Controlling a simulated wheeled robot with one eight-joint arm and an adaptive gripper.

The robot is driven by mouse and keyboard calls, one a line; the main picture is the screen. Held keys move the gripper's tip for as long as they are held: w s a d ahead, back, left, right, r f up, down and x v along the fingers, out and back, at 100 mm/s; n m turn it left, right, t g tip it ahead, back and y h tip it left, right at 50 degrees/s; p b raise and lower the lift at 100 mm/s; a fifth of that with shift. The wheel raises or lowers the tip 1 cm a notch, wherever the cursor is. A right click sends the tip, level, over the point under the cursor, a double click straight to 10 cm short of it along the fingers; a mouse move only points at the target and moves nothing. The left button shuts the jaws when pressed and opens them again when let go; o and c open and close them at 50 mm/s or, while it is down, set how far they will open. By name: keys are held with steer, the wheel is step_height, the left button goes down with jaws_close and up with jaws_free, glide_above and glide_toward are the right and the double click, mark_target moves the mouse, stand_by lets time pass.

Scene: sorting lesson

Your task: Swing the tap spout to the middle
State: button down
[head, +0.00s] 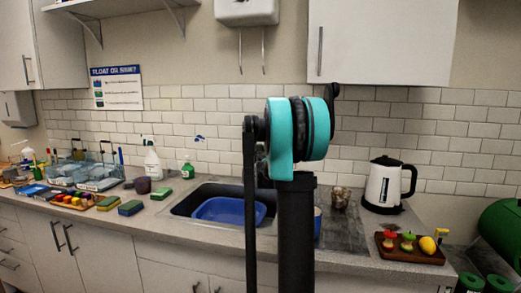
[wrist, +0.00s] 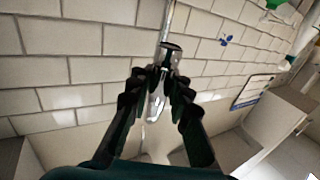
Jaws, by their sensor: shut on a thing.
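The chrome tap spout (wrist: 157,106) shows in the wrist view between the fingers of my gripper (wrist: 158,88). The fingers are shut on it, one on each side. A thin metal pipe (wrist: 168,20) runs up from the grip to the top edge of that view, in front of the tiles. In the head view my own arm stands in front of the tap, so the spout and my gripper are hidden there. The dark sink (head: 181,207) holds a blue basin (head: 229,209), left of my arm.
A white kettle (head: 383,186) and a wooden board (head: 408,254) with fruit-like pieces stand on the right. Sponges (head: 130,208), a spray bottle (head: 152,162) and clear bins (head: 88,176) line the counter at left. White cupboards (head: 380,40) hang above.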

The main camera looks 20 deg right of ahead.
steer(key=w+a+m+h, duration=0.1)
steer(key=w+a+h, duration=0.1)
steer(key=a, duration=0.7)
steer(key=shift+w+m+g+h, duration=0.3)
steer(key=shift+w, duration=0.25)
steer(key=shift+a, duration=0.1)
steer(key=c, duration=1.5)
jaws_free()
steer(key=shift+o, duration=0.5)
steer(key=v, duration=1.2)
